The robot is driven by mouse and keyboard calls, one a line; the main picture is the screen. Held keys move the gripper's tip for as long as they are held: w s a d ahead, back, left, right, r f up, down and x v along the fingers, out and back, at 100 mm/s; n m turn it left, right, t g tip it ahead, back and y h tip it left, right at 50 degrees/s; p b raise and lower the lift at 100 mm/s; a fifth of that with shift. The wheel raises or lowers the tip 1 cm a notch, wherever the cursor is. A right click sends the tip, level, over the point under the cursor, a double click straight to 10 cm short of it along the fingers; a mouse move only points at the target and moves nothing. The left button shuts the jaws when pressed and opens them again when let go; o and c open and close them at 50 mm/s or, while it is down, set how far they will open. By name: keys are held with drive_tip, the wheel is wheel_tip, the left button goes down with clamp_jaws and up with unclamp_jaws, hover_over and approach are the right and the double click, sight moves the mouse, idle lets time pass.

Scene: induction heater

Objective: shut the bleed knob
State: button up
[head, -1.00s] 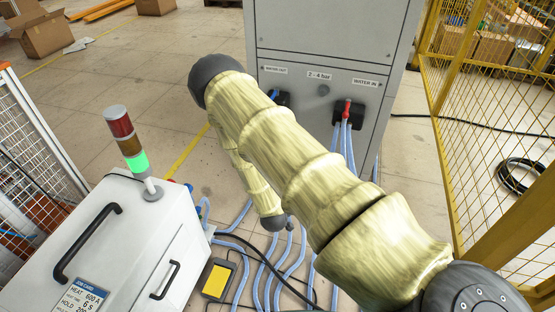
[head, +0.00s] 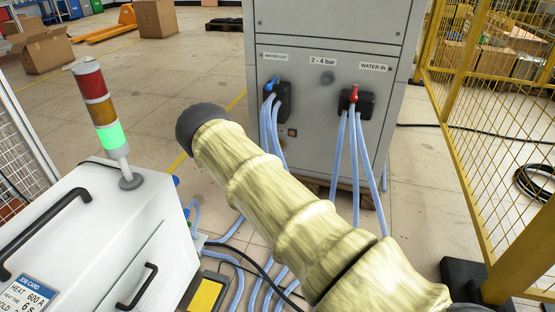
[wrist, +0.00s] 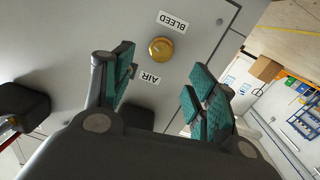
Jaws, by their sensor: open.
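The bleed knob (wrist: 160,49) is a round brass-coloured knob on a grey panel in the wrist view, between the labels BLEED and AIR. The picture is rolled, so the lettering shows tilted or upside down. My gripper (wrist: 163,75) is open, with green padded fingers to the left and right of the knob's line. The knob shows beyond the fingertips, apart from them, and nothing is between the fingers. In the head view my arm hides the gripper, and I cannot make out the knob clearly there.
The grey cabinet (head: 330,35) carries a WATER OUT block (head: 277,97) and a WATER IN block (head: 357,102) with blue hoses. A white machine (head: 90,240) with a signal tower (head: 103,112) stands left. A yellow fence (head: 470,120) is right. Hoses cross the floor.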

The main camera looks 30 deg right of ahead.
sight(278, 148)
drive_tip(key=shift+h, duration=0.3)
drive_tip(key=b+x, duration=0.2)
drive_tip(key=x, duration=0.3)
drive_tip(key=b+x, duration=0.3)
drive_tip(key=x, duration=0.2)
drive_tip(key=shift+w+a, duration=0.15)
drive_tip(key=shift+w, duration=0.25)
drive_tip(key=shift+w+d+r+b, duration=0.1)
drive_tip(key=shift+w+d+b, duration=0.25)
drive_tip(key=shift+d, duration=0.2)
drive_tip(key=c, duration=1)
